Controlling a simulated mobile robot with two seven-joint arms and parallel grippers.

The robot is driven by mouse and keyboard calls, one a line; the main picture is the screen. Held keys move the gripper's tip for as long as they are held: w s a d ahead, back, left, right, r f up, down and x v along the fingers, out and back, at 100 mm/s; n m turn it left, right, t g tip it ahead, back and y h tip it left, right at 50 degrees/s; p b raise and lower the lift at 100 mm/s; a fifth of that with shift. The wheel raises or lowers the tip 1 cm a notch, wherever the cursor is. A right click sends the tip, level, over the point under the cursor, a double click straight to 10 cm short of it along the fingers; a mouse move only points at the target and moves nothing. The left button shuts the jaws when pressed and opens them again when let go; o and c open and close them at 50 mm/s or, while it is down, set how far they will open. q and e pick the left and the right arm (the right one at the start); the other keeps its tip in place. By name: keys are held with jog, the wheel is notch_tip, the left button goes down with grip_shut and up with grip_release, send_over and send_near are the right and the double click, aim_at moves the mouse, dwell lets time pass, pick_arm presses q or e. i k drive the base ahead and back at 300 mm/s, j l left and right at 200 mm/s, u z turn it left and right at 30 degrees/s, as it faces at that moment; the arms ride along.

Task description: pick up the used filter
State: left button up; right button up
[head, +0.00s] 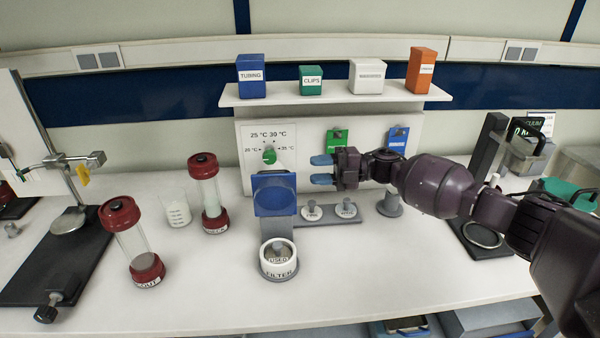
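The used filter (279,253) is a small round grey piece with a knob and the label USED. It sits inside a white round holder (279,272) marked FILTER, at the front middle of the bench. My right gripper (322,170) reaches in from the right with its two blue fingertips pointing left. The fingertips are apart with nothing seen between them. The gripper is behind and above the filter, to its right, not touching it. My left gripper is not in view.
Two red-capped columns (129,240) (208,192) and a beaker (176,210) stand left. A grey rack (371,219) with white-topped pieces is right of the plate. The bench front right of the holder is clear.

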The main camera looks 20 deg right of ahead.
aim_at(279, 252)
jog(key=k, duration=1)
